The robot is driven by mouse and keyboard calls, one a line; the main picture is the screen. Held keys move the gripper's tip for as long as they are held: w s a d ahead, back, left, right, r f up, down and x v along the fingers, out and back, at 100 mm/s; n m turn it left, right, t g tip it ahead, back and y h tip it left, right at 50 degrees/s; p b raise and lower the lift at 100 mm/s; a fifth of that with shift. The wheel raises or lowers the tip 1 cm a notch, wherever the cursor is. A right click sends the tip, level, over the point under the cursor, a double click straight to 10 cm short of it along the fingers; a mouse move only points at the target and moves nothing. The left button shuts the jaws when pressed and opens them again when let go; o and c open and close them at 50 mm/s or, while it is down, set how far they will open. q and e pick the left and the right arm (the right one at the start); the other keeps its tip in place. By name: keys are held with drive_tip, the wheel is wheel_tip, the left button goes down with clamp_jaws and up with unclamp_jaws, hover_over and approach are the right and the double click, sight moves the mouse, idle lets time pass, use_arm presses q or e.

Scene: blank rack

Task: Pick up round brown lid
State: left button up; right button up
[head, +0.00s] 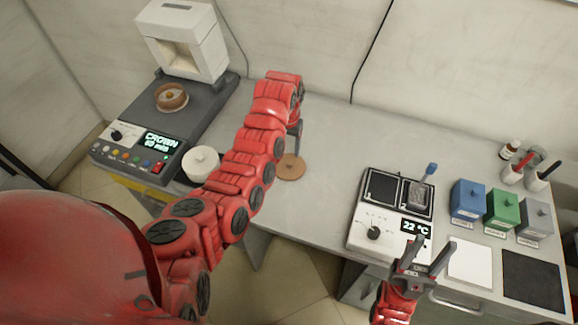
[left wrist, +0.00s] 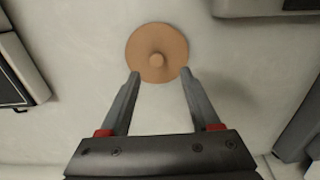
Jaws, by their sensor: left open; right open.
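The round brown lid (head: 291,167) lies flat on the grey table, near the front edge, with a small knob in its middle. In the left wrist view the lid (left wrist: 157,52) is at the top centre, its knob up. My left gripper (head: 296,130) is above and beside the lid, partly hidden by my own arm. In the left wrist view its fingers (left wrist: 160,82) are open and empty, with their tips at the lid's near edge. My right gripper (head: 425,255) is open and empty, in front of the hot plate at the right.
A grey machine (head: 170,110) with a brown ring-shaped dish (head: 171,97) stands at the left. A white round container (head: 202,163) is left of my left arm. A device reading 22 °C (head: 392,213) and blue, green and grey boxes (head: 468,201) stand at the right. The table's middle is clear.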

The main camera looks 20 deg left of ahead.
sight(289, 162)
use_arm(q)
drive_tip(key=shift+s+f, duration=0.1)
drive_tip(key=shift+f, duration=0.15)
drive_tip(key=shift+d+f+p, duration=0.1)
drive_tip(key=shift+f+p, duration=0.25)
drive_tip(key=shift+p, duration=0.1)
drive_tip(key=f, duration=0.1)
drive_tip(key=f+p, duration=0.1)
drive_tip(key=f, duration=0.1)
drive_tip(key=shift+d, duration=0.2)
drive_tip(key=shift+f, duration=0.85)
clamp_jaws()
